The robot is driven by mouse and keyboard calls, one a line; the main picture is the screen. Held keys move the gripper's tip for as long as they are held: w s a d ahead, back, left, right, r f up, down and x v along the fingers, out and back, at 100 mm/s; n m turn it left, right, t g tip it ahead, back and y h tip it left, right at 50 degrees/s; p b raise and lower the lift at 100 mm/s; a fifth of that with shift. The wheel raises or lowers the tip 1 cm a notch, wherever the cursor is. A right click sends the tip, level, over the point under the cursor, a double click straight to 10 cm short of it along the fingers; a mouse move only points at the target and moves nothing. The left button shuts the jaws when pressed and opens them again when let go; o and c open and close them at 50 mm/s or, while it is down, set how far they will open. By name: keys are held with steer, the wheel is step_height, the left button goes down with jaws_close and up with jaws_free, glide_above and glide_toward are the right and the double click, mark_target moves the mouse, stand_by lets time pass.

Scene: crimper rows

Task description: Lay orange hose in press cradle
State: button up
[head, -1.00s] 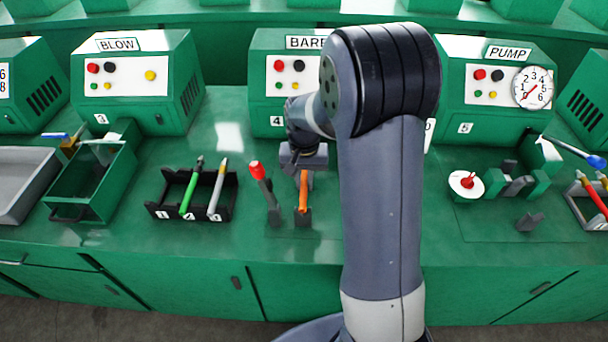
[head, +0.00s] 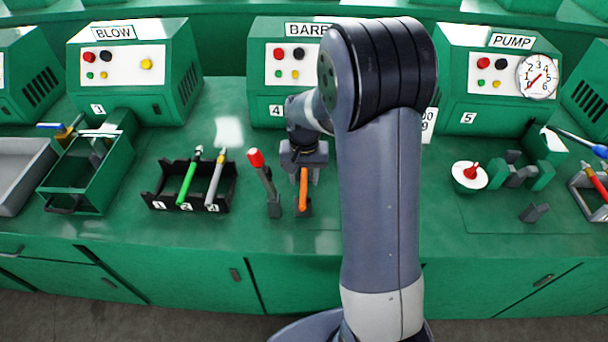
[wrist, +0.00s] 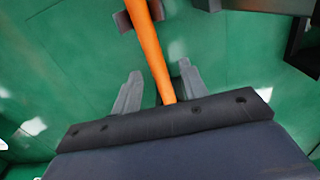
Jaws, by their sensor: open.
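The orange hose (head: 303,190) lies in a dark cradle (head: 304,208) in front of the machine labelled BARB. Its lower end rests in the cradle and its upper end runs up under my gripper. My gripper (head: 303,170) is above the hose's far part. In the wrist view the hose (wrist: 150,45) passes between the two grey fingers of my gripper (wrist: 160,72), with a gap on each side. The fingers are open and do not appear to touch it. A dark block, the cradle (wrist: 124,20), is around the hose near the top. The hose's far end is hidden behind the gripper body.
A red-knobbed lever (head: 263,180) stands close left of the cradle. A black rack (head: 155,198) with a green and a grey hose is farther left. The PUMP station (head: 508,70) is at the right. My arm hides the bench centre right.

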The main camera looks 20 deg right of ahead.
step_height(320, 180, up, 11)
stand_by(0.6)
steer(key=shift+f, duration=0.2)
step_height(320, 180, down, 10)
steer(key=shift+f, duration=0.2)
step_height(320, 180, up, 4)
steer(key=p, duration=0.3)
steer(key=shift+r+p, duration=0.6)
steer(key=shift+r, duration=0.2)
